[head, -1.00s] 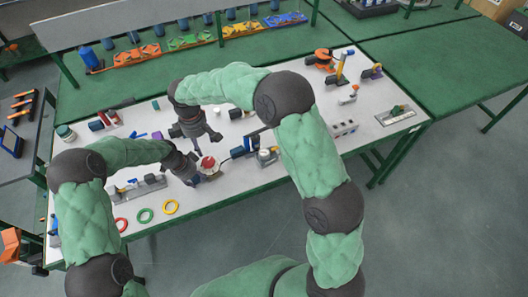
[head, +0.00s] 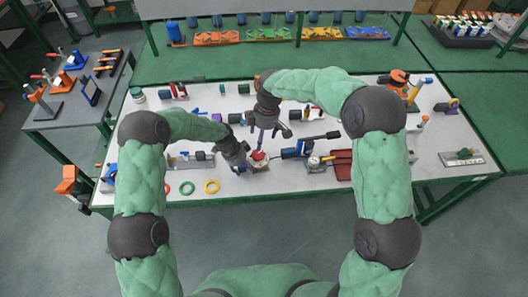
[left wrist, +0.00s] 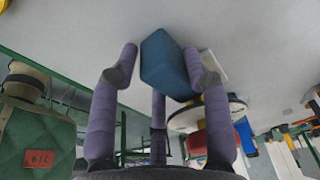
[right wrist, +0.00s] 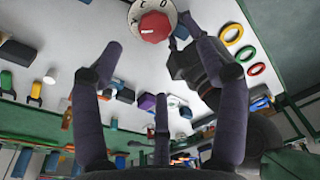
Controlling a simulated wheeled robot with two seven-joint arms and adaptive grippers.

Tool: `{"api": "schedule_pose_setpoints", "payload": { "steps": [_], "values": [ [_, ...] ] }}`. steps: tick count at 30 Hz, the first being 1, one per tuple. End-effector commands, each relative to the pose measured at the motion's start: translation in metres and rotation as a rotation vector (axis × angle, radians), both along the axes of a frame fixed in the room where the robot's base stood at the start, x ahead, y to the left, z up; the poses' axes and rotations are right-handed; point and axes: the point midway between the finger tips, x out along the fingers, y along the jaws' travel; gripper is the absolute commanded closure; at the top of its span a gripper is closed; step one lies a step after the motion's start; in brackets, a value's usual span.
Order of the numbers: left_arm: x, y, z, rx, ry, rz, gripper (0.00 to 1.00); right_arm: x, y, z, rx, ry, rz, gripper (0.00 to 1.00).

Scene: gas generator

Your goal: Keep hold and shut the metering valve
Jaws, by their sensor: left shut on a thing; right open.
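The metering valve shows a red knob (head: 258,156) on a white dial at the near side of the white table. In the right wrist view its red knob (right wrist: 154,27) and lettered white dial are at the top, beyond my right fingertips. My left gripper (head: 247,162) is at the valve's left side. In the left wrist view its fingers are shut on a blue block (left wrist: 167,65) beside the white dial and red knob, apparently part of the valve. My right gripper (head: 266,138) is open and empty, pointing down above the knob, apart from it. The left fingers partly hide the valve.
Red, green and yellow rings (head: 188,188) lie left of the valve. A blue-and-black tool (head: 305,146) and a dark red tray (head: 342,165) lie to its right. My two grippers are close together. Several small parts stand along the table's back.

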Motion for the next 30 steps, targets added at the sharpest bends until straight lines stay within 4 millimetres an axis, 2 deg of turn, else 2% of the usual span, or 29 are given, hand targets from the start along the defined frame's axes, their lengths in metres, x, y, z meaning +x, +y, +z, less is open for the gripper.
{"api": "schedule_pose_setpoints", "payload": {
  "steps": [9, 14, 19, 23, 30],
  "values": [
    [-0.005, -0.001, -0.004, 0.001, 0.01, -0.004, 0.94, 0.001, -0.028, -0.003, 0.203, -0.062, 0.149, 0.26],
    [-0.005, -0.001, -0.004, 0.001, 0.01, -0.004, 0.94, 0.003, -0.036, -0.002, 0.246, -0.096, 0.187, 0.26],
    [-0.005, -0.001, -0.004, 0.001, 0.011, -0.004, 0.94, 0.004, -0.035, -0.008, 0.26, -0.108, 0.201, 0.26],
    [-0.005, -0.001, -0.004, 0.001, 0.011, -0.004, 0.94, 0.004, -0.028, -0.024, 0.26, -0.104, 0.202, 0.26],
    [-0.005, -0.001, -0.004, 0.001, 0.011, -0.004, 0.94, 0.006, -0.012, -0.064, 0.259, -0.104, 0.201, 0.26]
  ]
}}
